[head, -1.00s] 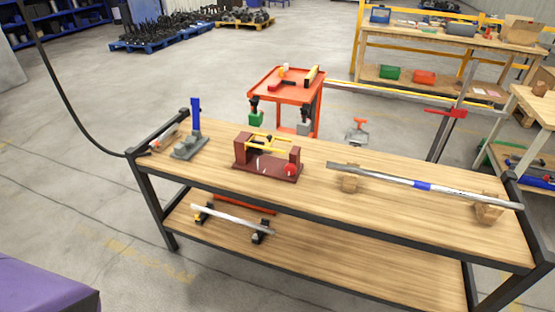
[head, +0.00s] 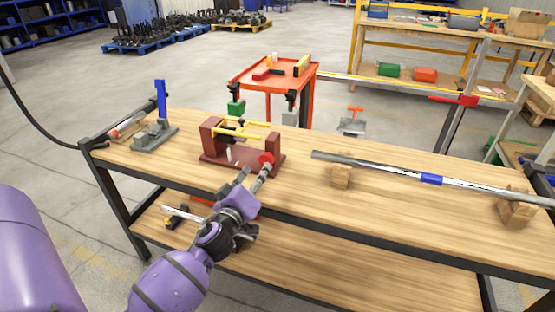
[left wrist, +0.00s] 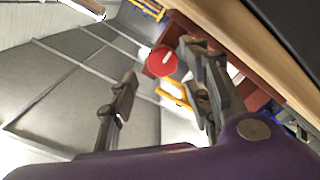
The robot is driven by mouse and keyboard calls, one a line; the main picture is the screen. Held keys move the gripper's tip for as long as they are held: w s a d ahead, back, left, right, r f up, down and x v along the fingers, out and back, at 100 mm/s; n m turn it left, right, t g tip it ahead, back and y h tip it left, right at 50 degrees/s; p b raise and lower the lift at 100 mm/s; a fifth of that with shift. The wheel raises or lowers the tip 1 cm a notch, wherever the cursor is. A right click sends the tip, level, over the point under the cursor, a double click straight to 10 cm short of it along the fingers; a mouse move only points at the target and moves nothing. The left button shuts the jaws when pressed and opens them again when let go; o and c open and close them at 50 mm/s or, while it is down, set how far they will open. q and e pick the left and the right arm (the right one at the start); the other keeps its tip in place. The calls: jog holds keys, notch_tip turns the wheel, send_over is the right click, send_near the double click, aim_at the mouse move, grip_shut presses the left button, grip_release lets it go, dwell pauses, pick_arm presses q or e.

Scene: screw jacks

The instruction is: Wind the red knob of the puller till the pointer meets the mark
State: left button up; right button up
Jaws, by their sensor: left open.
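The puller (head: 210,143) is a dark red frame with yellow bars, standing on the bench top left of centre. Its red knob (head: 266,158) is at its right end, facing the front of the bench. My left gripper (head: 257,173) is open, its fingers reaching up from the front edge close to the knob. In the left wrist view the knob (left wrist: 160,62) shows between the spread fingers, nearer the right one, and the yellow bars (left wrist: 174,93) show beyond. Nothing is held. Small white marks on the puller are too small to tell pointer from mark. My right gripper is not in view.
A grey jack with a blue lever (head: 161,100) stands left on the bench (head: 370,215). A long metal bar with a blue band (head: 431,179) rests on wooden blocks to the right. A red cart (head: 272,76) stands behind. The bench's front middle is clear.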

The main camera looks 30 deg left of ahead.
aim_at(267, 161)
pick_arm(q)
jog(key=shift+w+a, duration=0.1)
jog(key=shift+w, duration=0.35)
jog(key=shift+w+r, duration=0.25)
jog(key=x, duration=0.5)
jog(key=shift+f, duration=0.1)
jog(key=shift+w+a, duration=0.1)
jog(key=shift+w, duration=0.2)
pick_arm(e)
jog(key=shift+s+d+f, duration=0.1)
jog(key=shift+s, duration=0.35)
pick_arm(q)
jog(key=shift+c, duration=0.3)
jog(key=c, duration=1)
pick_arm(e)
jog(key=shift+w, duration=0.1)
pick_arm(q)
jog(key=shift+m, duration=0.4)
